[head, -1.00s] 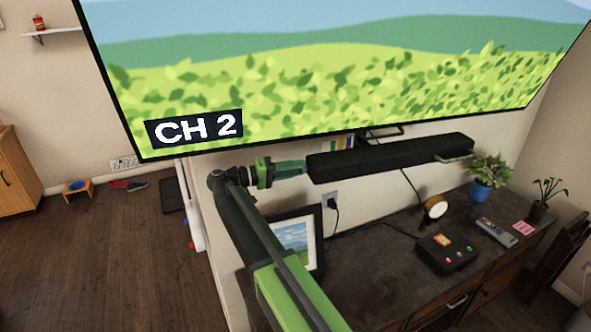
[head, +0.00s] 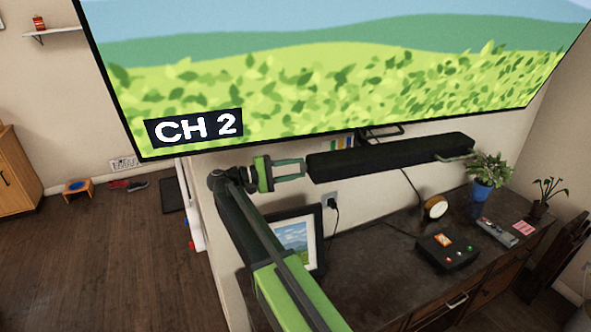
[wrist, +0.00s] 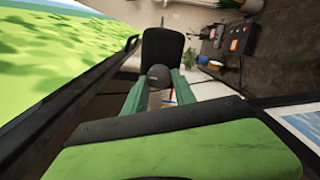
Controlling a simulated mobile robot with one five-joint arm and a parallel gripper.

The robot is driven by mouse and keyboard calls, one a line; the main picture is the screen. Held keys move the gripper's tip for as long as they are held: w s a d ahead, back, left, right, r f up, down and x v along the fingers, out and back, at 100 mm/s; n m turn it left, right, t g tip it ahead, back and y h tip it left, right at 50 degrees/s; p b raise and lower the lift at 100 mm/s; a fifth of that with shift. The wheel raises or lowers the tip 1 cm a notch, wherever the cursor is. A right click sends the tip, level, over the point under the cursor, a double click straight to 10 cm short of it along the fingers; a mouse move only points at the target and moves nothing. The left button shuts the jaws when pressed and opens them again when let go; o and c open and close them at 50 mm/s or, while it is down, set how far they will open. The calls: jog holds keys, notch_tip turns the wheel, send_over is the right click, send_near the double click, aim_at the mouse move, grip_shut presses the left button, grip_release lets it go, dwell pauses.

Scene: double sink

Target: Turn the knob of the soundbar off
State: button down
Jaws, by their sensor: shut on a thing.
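The soundbar (head: 390,157) is a long black bar mounted under the TV. Its left end faces my gripper (head: 303,169), which reaches it from the left. In the wrist view the soundbar's end (wrist: 162,48) is a dark rounded panel straight ahead. A round dark knob (wrist: 159,73) sticks out from its lower part. The two green fingers of my gripper (wrist: 160,84) are on either side of the knob and shut on it. The knob is hidden by the fingers in the head view. I cannot make out any mark of the knob's setting.
A large TV (head: 330,70) showing "CH 2" hangs just above. Below is a dark desk (head: 375,270) with a picture frame (head: 295,240), a black button box (head: 447,252), a round lamp (head: 436,207), a remote (head: 497,231) and a potted plant (head: 488,175).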

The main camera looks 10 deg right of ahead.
jog(key=shift+n, duration=0.3)
jog(key=c, duration=1)
grip_release()
jog(key=shift+c, duration=0.2)
jog(key=shift+a, duration=0.1)
jog(key=s+a, duration=0.1)
jog(key=a, duration=1.1)
jog(key=shift+s, duration=0.2)
jog(key=shift+d+f, duration=0.1)
jog(key=shift+d, duration=0.05)
